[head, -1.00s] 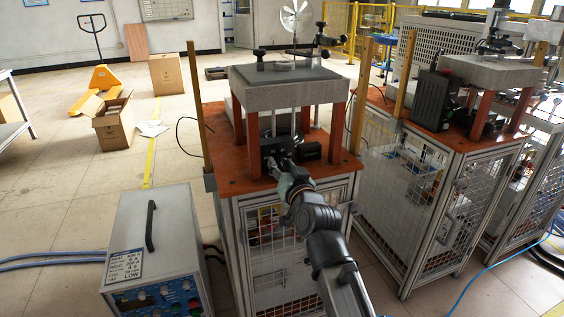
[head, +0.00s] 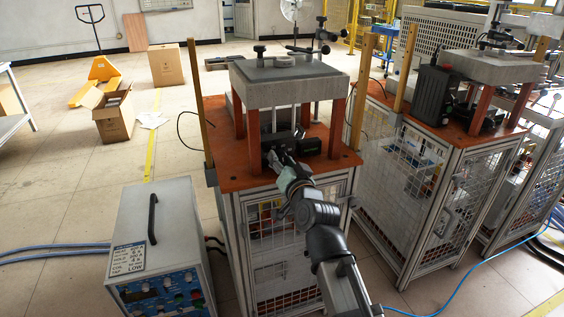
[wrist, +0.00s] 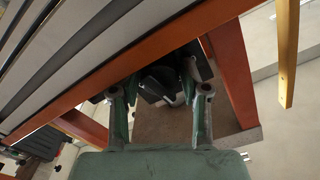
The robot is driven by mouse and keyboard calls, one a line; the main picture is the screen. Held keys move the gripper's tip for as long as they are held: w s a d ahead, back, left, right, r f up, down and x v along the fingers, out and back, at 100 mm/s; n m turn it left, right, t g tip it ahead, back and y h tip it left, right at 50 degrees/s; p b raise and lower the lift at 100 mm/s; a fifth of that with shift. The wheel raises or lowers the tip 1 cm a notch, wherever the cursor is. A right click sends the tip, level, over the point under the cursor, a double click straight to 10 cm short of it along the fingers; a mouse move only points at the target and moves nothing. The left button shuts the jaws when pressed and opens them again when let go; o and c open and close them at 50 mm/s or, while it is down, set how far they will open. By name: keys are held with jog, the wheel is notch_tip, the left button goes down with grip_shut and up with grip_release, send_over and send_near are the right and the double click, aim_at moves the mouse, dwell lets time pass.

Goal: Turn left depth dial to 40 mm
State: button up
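My gripper (head: 275,157) is at the front of the orange-topped bench, beneath the grey stone block, in the head view. In the wrist view my gripper (wrist: 165,92) has its green finger links spread apart, with dark parts between and beyond them. I cannot tell whether it touches anything. A dark box-shaped unit (head: 310,147) stands right beside it under the block. No depth dial or its scale can be made out; the gripper and arm hide part of the space below the block.
The stone block (head: 290,90) stands on red-brown legs (head: 337,128) close around the gripper. Wooden posts (head: 199,95) rise at the bench's sides. A grey control unit (head: 160,235) stands at front left, and a similar caged bench (head: 430,165) at right.

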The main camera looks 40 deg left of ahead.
jog(key=shift+o, duration=0.3)
jog(key=shift+f, duration=0.1)
jog(key=shift+f+n+b, duration=0.1)
jog(key=shift+n+b, duration=0.4)
jog(key=shift+b, duration=0.05)
jog(key=n+b, duration=0.3)
jog(key=n, duration=0.1)
jog(key=shift+f+n+b, duration=0.1)
jog(key=shift+n+b, duration=0.2)
jog(key=b+v, duration=1.1)
jog(key=v, duration=0.7)
jog(key=w+f+g+h+p, duration=0.2)
jog(key=f+h+p, duration=0.2)
jog(key=f, duration=0.8)
jog(key=w+d+f+m+g+h+p, duration=0.1)
jog(key=f+h+p, duration=0.3)
jog(key=f, duration=0.9)
jog(key=shift+w+m+g+p, duration=0.35)
jog(key=shift+w+g, duration=0.15)
jog(key=shift+w, duration=0.3)
